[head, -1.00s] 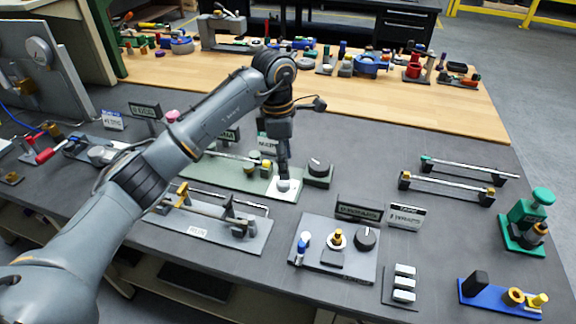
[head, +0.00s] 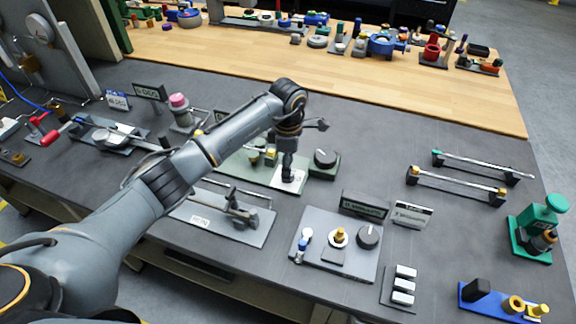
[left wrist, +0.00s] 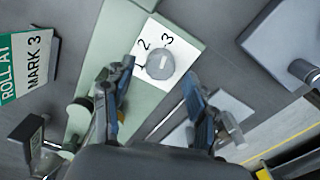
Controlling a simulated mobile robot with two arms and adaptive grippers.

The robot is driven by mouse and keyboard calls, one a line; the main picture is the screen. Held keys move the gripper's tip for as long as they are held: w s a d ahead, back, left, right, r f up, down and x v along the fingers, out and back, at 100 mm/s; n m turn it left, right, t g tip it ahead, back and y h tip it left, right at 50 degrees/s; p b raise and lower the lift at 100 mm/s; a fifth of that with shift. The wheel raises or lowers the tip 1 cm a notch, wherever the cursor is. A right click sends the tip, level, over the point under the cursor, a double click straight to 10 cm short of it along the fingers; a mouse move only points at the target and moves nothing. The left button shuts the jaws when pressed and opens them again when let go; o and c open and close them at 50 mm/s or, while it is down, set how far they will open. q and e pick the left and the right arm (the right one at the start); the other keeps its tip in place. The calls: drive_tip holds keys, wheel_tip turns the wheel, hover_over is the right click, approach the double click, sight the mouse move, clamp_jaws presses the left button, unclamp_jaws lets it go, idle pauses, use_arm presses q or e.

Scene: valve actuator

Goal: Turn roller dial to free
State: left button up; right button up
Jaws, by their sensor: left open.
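In the left wrist view, a grey round dial (left wrist: 160,62) with a pale bar mark sits on a white plate (left wrist: 183,51) printed 1, 2 and 3. The plate is on a pale green base (left wrist: 108,45). My left gripper (left wrist: 158,88) is open, its fingertips on either side and just short of the dial, with nothing between them. In the head view my left gripper (head: 287,176) points down over the white plate (head: 294,186) and mostly hides the dial. My right gripper is in neither view.
A sign (left wrist: 30,65) reads "ROLL AT MARK 3". A grey panel (head: 340,225) with knobs lies in front. Bare grey bench (head: 375,150) lies to the right.

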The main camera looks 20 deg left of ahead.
use_arm(q)
drive_tip(key=shift+f, duration=1.15)
drive_tip(key=c, duration=1.2)
drive_tip(key=shift+o, duration=0.2)
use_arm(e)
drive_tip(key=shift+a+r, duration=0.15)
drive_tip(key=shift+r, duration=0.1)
